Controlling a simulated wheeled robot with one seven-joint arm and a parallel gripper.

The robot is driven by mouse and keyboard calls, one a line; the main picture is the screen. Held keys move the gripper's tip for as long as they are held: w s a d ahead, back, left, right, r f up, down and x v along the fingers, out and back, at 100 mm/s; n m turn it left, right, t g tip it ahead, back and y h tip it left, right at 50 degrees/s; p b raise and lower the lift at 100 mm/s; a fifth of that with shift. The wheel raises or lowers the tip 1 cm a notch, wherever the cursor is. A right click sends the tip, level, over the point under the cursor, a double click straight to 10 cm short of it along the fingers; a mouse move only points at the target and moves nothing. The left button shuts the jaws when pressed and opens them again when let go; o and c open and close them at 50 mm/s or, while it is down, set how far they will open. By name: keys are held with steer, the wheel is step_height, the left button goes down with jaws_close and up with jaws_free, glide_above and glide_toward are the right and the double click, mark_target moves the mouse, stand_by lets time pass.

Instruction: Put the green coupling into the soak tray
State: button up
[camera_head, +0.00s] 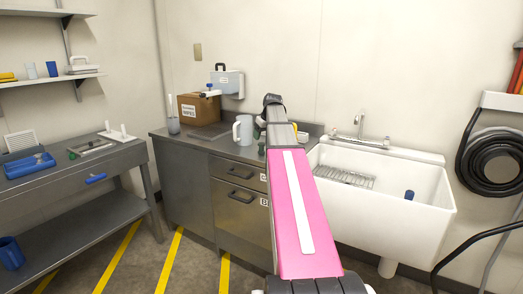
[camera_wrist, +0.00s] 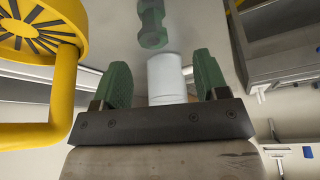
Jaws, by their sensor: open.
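The green coupling (camera_wrist: 152,22) shows at the top of the wrist view, ahead of my gripper and apart from its fingers. It has two wider ends and a narrow waist. My gripper (camera_wrist: 163,78) is open, with green finger pads either side of a white cylinder (camera_wrist: 166,75); I cannot tell whether they touch it. In the head view, a small dark green thing (camera_head: 262,148) by my arm on the counter may be the coupling. My arm hides the gripper there. A blue tray (camera_head: 42,170) lies on the left bench; I cannot confirm which vessel is the soak tray.
A yellow slotted round part (camera_wrist: 38,30) is close left of my gripper. A white jug (camera_head: 243,130), a flat grey tray (camera_head: 208,132) and a cardboard box (camera_head: 197,112) stand on the counter. A white sink (camera_head: 385,190) with a wire rack is right of my arm.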

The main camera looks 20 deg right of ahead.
mark_target(262, 144)
steer(key=x, duration=0.5)
steer(key=d+x, duration=0.1)
steer(key=x, duration=0.2)
steer(key=shift+w+a+f, duration=0.15)
steer(key=shift+f, duration=0.15)
steer(key=shift+c, duration=0.3)
steer(key=c, duration=1)
steer(key=shift+r, duration=0.1)
